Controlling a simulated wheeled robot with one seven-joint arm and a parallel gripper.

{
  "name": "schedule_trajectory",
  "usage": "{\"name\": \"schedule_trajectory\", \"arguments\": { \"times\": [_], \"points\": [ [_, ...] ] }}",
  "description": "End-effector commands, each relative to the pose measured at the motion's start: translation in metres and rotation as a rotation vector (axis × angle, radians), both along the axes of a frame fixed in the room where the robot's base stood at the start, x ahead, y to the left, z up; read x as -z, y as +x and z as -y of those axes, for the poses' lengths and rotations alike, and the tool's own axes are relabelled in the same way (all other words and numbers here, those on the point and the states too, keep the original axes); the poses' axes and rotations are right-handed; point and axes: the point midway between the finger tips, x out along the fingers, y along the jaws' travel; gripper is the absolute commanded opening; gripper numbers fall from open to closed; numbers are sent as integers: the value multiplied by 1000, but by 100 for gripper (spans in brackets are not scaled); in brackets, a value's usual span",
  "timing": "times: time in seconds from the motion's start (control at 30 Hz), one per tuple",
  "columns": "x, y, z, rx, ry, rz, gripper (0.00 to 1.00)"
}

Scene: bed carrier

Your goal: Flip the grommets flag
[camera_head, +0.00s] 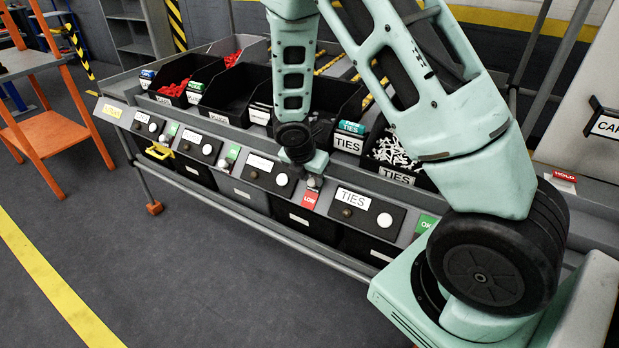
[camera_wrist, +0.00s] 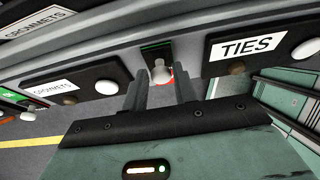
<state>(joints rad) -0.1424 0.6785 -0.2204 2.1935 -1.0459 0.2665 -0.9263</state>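The grommets flag (camera_head: 310,200) shows its red LOW face in the head view, between a plate with a white label and the TIES plate. In the wrist view, its pale round knob (camera_wrist: 160,73) stands between my fingers, with a green strip above it and a little red behind. My gripper (camera_wrist: 160,90) is open, one finger on each side of the knob. I see gaps beside the knob; contact is not visible. In the head view, my gripper (camera_head: 312,168) is just above the flag, partly hidden by my wrist.
The GROMMETS plate (camera_wrist: 70,88) with a white button is left of the flag; the TIES plate (camera_wrist: 247,47) is right. Bins line the rack above, including one of white ties (camera_head: 392,152). A green OK flag (camera_head: 426,223) is farther right. The floor in front is clear.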

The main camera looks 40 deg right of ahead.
Motion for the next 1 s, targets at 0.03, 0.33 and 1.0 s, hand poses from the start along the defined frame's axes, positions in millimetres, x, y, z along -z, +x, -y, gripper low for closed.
{"name": "schedule_trajectory", "arguments": {
  "times": [0.03, 0.33, 1.0],
  "points": [
    [-2, 1, 1, 2, -1, 4, 43],
    [-1, 0, 0, 0, 2, 2, 45],
    [-120, -15, -45, 1, 2, 7, 45]
  ]
}}
